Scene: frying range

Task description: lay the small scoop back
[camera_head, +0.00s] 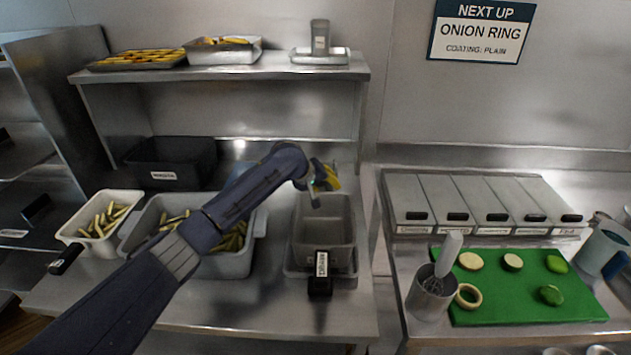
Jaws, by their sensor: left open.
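My left arm reaches in from the lower left. Its gripper (324,188) is open, above the back of the grey metal pan (325,232), with yellow on its side. I see nothing held between its fingers. I cannot pick out the small scoop for certain. A pale-handled utensil (449,252) stands tilted in a metal cup (430,297) with a whisk, but its lower end is hidden. The grey pan is empty, and a labelled black handle (320,276) shows at its front. My right gripper is not in view.
A large grey tub (240,262) and a white tray (134,198) hold green-yellow sticks; my arm crosses the tub. A black bin (170,155) stands behind. A green board (530,300) with vegetable pieces and several lidded bins (483,190) are at the right. An overhead shelf (275,70) holds trays.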

